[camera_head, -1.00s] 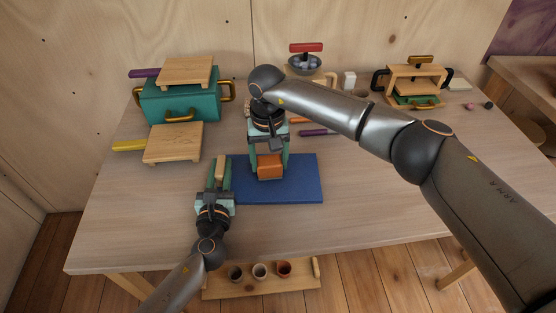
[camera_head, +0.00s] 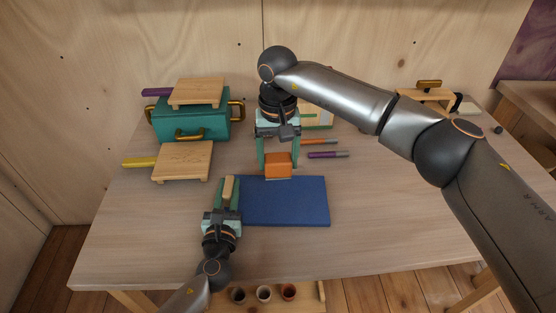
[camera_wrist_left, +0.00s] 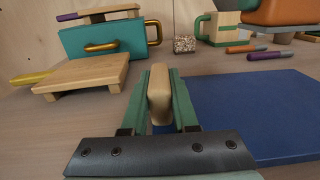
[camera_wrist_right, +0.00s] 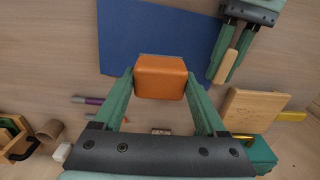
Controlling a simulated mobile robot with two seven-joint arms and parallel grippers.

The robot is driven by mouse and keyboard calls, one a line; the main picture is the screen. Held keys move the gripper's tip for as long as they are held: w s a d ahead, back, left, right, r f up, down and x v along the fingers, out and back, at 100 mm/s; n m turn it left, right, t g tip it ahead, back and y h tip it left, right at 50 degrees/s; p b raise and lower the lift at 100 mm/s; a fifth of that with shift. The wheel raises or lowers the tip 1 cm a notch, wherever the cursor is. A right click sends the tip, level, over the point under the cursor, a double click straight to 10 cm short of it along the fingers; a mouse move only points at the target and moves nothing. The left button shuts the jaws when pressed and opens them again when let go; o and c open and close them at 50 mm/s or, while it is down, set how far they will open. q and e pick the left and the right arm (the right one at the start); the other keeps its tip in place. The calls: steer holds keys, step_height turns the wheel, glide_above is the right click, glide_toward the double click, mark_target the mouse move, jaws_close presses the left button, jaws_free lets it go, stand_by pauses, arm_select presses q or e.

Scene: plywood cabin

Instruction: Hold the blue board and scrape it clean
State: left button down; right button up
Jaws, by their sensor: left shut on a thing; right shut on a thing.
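The blue board (camera_head: 290,205) lies flat on the table, also seen in the left wrist view (camera_wrist_left: 255,110). My left gripper (camera_head: 229,188) is shut on the board's pale wooden handle (camera_wrist_left: 159,95) at its left side. My right gripper (camera_head: 278,157) is shut on an orange block-shaped tool (camera_head: 278,166), apparently the scraper. No clear residue shows on the board.
A teal pot (camera_head: 190,122) with gold handles and a wooden stand (camera_head: 183,160) are at the back left. Purple-handled (camera_head: 325,155) and orange-handled (camera_head: 318,141) tools lie behind the board. The table right of the board is clear. Small cups (camera_head: 264,294) stand below the front edge.

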arm_select(q)
steer(key=c, duration=0.6)
jaws_free()
steer(key=s, duration=0.8)
steer(key=s+a, duration=0.1)
steer(key=s, duration=0.3)
